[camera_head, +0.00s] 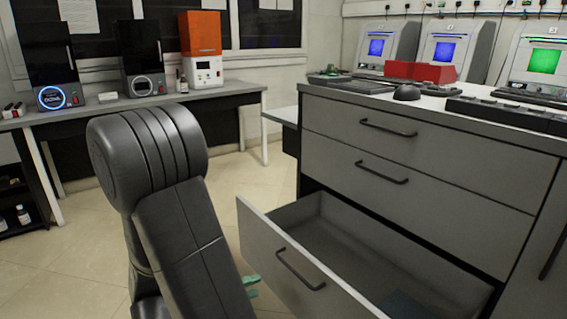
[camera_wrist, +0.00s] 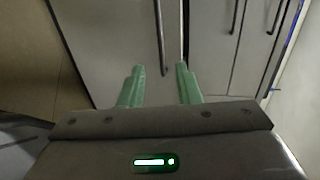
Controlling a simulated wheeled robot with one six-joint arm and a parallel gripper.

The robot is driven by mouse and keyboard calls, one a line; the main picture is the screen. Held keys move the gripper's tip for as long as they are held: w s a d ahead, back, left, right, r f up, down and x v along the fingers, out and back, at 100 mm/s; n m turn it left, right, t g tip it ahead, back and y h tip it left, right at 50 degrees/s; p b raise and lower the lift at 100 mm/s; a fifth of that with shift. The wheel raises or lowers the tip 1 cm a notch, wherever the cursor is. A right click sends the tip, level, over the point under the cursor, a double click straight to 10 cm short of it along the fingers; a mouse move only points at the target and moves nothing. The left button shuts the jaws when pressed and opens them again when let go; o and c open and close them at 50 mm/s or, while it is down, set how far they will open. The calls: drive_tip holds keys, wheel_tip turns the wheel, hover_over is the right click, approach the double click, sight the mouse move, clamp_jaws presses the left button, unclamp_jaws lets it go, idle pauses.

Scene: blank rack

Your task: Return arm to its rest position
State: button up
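My gripper (camera_wrist: 160,70) is open in the wrist view. Its two green fingers stand apart with nothing between them. In the head view only bits of green finger (camera_head: 251,286) show, beside my dark arm and just left of the open drawer front. My arm is bent, with its elbow raised at left centre, and it hides most of the gripper. In the wrist view, pale cabinet fronts with a long handle (camera_wrist: 160,38) lie beyond the fingertips. I cannot tell whether the fingers touch anything.
The grey cabinet's lowest drawer (camera_head: 290,262) is pulled open, close to my gripper. The two drawers above are shut. The counter holds keyboards, a red box (camera_head: 433,73) and monitors (camera_head: 443,50). A side bench (camera_head: 130,103) with machines stands at back left. Tiled floor (camera_head: 75,255) is clear left of my arm.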

sight(293, 271)
drive_tip(key=b+x, duration=0.2)
drive_tip(key=x, duration=1)
drive_tip(key=shift+d+b, duration=0.2)
drive_tip(key=shift+b, duration=0.2)
drive_tip(key=shift+w+r, duration=0.1)
drive_tip(key=shift+r, duration=0.05)
